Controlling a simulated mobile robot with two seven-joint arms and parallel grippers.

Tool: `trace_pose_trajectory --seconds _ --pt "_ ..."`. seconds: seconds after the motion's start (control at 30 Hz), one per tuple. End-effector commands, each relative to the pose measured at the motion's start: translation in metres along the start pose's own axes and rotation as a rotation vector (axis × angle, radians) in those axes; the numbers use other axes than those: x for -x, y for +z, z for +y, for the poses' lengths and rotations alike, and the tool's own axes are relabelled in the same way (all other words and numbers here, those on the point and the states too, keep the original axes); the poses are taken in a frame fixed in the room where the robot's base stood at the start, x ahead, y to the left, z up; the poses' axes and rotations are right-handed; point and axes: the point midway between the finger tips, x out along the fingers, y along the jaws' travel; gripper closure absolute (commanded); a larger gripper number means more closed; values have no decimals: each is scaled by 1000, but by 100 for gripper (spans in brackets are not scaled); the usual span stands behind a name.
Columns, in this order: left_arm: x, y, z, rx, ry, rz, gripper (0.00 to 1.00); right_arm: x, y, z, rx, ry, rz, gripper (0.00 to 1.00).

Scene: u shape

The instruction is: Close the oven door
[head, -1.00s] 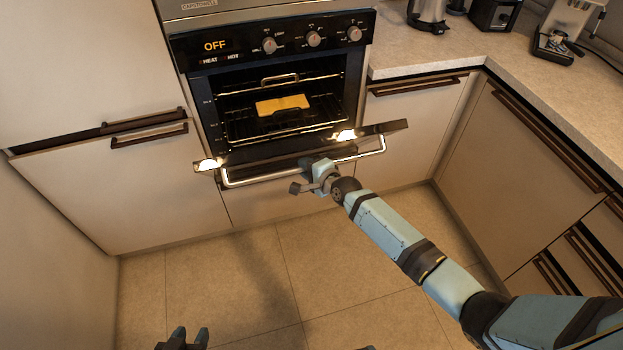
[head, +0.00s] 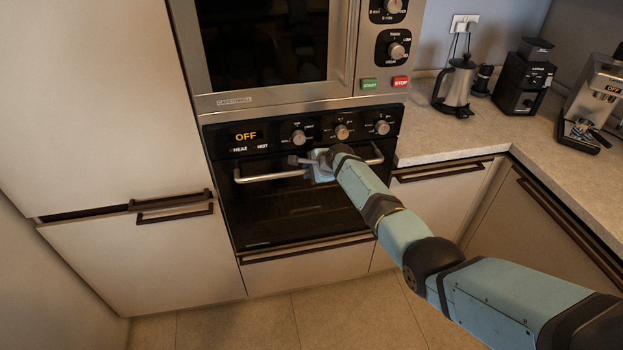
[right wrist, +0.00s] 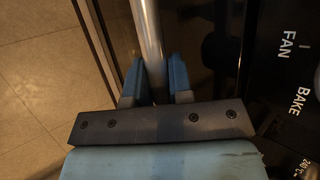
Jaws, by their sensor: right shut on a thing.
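The oven door (head: 290,212) is dark glass and stands upright, flush or nearly flush with the oven front below the knob panel (head: 310,132). Its silver bar handle (head: 262,177) runs across the top. My right gripper (head: 312,163) is at the middle of this handle. In the right wrist view, the blue fingers of the right gripper (right wrist: 156,78) are on both sides of the handle (right wrist: 148,40) and shut on it. The oven's inside is dark behind the glass. My left gripper is out of view.
A microwave (head: 275,50) sits above the oven. A countertop (head: 450,140) on the right holds a kettle (head: 456,85), a black grinder (head: 523,80) and a coffee machine (head: 593,98). Cabinets (head: 150,260) flank the oven. The tiled floor in front is clear.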

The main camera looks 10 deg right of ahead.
Motion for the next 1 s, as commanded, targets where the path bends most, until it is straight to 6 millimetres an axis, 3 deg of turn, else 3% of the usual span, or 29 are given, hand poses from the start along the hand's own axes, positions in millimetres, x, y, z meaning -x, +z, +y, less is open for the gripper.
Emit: trace_pose_trajectory --seconds 0.53,0.57,0.67,1.0 --pt "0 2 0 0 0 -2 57 -1 -2 -6 3 -7 4 100" --pt "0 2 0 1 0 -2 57 -1 -2 -7 3 -8 4 75" --pt "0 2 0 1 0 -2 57 -1 -2 -6 3 -7 3 55" --pt "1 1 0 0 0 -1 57 -1 -2 -3 1 -1 2 55"
